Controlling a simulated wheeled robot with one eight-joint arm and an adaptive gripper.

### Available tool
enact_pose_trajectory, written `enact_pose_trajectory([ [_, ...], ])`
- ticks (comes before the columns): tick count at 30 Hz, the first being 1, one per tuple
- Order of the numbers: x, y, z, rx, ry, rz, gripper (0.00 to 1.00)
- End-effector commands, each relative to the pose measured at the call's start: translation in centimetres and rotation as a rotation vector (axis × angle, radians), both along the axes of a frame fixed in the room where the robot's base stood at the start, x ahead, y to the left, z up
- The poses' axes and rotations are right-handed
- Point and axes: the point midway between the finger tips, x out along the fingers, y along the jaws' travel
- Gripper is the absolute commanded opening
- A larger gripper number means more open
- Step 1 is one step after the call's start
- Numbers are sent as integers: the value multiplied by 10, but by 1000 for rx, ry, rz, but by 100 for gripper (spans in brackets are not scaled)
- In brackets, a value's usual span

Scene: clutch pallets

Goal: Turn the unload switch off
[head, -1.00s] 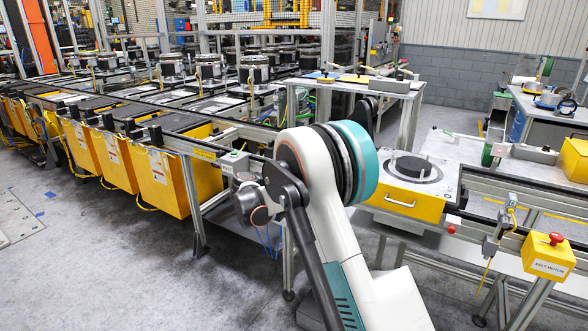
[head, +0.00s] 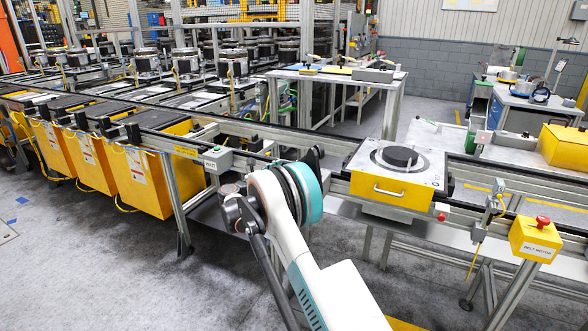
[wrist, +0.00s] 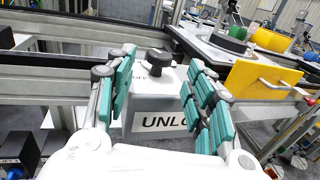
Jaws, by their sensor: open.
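In the wrist view the box (wrist: 158,100) stands between the teal-padded fingers of my gripper (wrist: 161,64). The gripper is open, with a finger on each side of the knob and gaps showing between. I cannot tell how the knob is turned. In the head view a small grey box (head: 217,160) on the conveyor's front rail looks like this switch.
A yellow pallet (head: 390,190) with a dark disc sits on the conveyor to the right. A yellow belt motor box (head: 535,240) with a red button is on the front rail. Yellow bins (head: 150,180) line the left. The floor in front is open.

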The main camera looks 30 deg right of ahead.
Motion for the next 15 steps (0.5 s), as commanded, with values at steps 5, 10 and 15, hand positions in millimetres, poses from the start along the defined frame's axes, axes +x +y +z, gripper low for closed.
enact_pose_trajectory([
  [5,13,-32,-3,0,0,-3,49],
  [10,21,-51,-1,0,-1,-1,49],
  [15,25,-59,0,1,-1,0,49],
])
